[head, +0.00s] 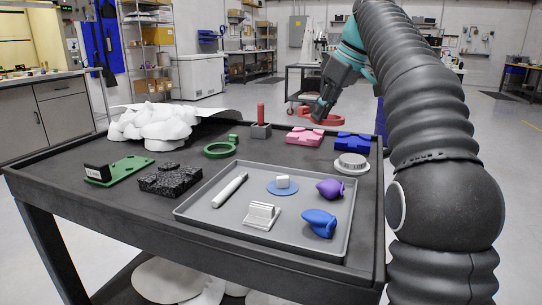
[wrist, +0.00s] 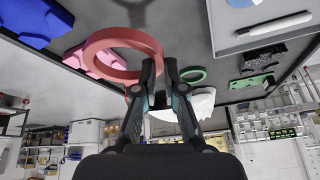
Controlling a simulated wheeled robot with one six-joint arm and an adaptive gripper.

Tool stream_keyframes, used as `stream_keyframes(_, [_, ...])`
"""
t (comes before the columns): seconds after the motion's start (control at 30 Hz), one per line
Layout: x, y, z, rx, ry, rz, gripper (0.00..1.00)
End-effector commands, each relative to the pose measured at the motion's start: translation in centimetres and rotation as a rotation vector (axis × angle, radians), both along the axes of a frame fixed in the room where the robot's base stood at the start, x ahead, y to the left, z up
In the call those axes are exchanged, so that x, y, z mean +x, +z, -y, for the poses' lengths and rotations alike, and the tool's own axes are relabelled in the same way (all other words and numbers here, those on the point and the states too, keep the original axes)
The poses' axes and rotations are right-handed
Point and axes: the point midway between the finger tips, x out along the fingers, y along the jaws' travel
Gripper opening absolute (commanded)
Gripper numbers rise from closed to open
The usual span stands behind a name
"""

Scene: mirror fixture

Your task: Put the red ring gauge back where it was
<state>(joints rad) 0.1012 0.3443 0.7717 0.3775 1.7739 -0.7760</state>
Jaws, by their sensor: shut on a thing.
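The red ring gauge (head: 335,121) is held above the far right part of the dark table. My gripper (head: 319,110) is shut on its rim, and the ring hangs out to one side, apart from the table. In the wrist view the red ring (wrist: 124,34) shows left of the fingertips (wrist: 160,70), its rim reaching the left finger. Below the ring in the head view are a pink block (head: 304,137) and a blue block (head: 352,142). The exact contact of the fingers on the rim is small and partly hidden.
Left of the pink block stand a grey block with an upright red peg (head: 261,117) and a green ring (head: 220,150). A white round part (head: 351,163) lies right. A grey tray (head: 190,207) holds several small parts. Black foam (head: 170,180), a green board (head: 119,171) and crumpled white material (head: 152,127) lie left.

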Motion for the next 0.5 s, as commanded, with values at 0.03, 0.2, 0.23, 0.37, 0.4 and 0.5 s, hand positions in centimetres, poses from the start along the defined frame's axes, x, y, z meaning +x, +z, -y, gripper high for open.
stream_keyframes(0.03, [0.1,0.1,-0.6,0.003,0.028,0.003,0.00])
stream_keyframes(0.2, [0.4,-1.1,-3.1,0.007,0.057,0.003,0.00])
stream_keyframes(0.23, [0.5,-1.6,-3.6,0.006,0.057,0.003,0.00])
stream_keyframes(0.37, [1.2,-3.3,-6.1,0.006,0.053,0.003,0.00])
stream_keyframes(0.4, [1.3,-3.7,-6.8,0.006,0.053,0.003,0.00])
stream_keyframes(0.5, [1.8,-4.9,-8.7,0.005,0.051,0.003,0.00])
